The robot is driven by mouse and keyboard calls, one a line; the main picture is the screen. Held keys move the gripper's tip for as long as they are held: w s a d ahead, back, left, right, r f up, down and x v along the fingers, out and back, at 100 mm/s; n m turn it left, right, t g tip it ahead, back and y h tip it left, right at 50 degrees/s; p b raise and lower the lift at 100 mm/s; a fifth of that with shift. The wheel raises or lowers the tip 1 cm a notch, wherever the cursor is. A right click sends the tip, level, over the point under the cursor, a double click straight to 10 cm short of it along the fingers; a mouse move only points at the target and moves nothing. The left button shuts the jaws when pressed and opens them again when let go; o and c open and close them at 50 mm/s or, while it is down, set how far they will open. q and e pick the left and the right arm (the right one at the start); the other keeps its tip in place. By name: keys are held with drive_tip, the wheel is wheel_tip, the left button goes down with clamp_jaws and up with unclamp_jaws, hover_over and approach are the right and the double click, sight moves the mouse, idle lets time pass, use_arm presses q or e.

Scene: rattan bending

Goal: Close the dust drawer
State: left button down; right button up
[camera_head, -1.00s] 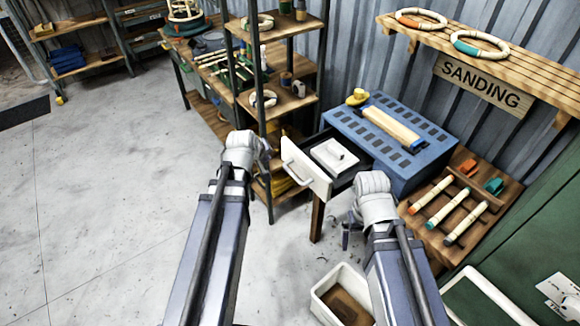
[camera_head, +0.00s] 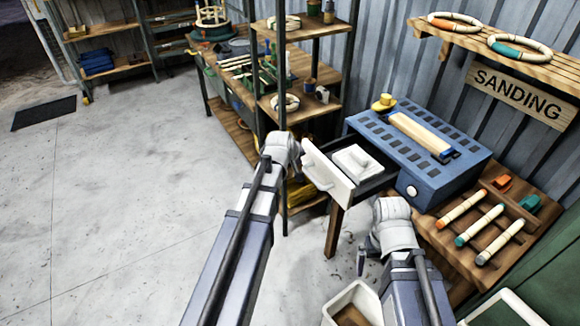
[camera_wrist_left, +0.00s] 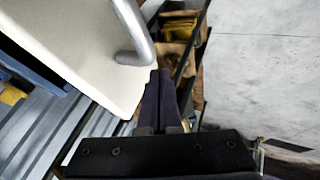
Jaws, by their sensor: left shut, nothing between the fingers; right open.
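The dust drawer (camera_head: 335,186) stands pulled out of the left side of the blue sanding unit (camera_head: 440,180). It has a white front with a bar handle (camera_head: 312,176), and a white block-like piece (camera_head: 357,160) lies inside. My left gripper (camera_head: 296,166) is shut and empty, just left of the drawer front. In the left wrist view its fingers (camera_wrist_left: 155,95) are together, tips close to the lower end of the grey handle (camera_wrist_left: 132,35) beside the cream front (camera_wrist_left: 75,45); contact is unclear. My right gripper (camera_head: 362,262) is open below the unit, partly hidden by its wrist.
A shelf rack (camera_head: 300,105) with rings and tools stands close behind my left gripper. A white bin (camera_head: 350,300) stands on the floor near my right arm. Rattan sticks (camera_head: 480,227) lie on the wooden bench at right.

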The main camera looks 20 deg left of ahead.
use_arm(q)
drive_tip(key=shift+w+d, duration=0.55)
drive_tip(key=shift+w, duration=0.15)
drive_tip(key=w+d, duration=0.3)
drive_tip(key=w, duration=0.1)
drive_tip(key=w+d, duration=0.4)
drive_tip(key=w, duration=0.1)
drive_tip(key=w+d, duration=0.4)
drive_tip(key=w, duration=0.1)
drive_tip(key=shift+w, duration=0.15)
drive_tip(key=shift+w+d+r, duration=0.1)
drive_tip(key=shift+d, duration=0.05)
drive_tip(key=shift+w+d, duration=0.1)
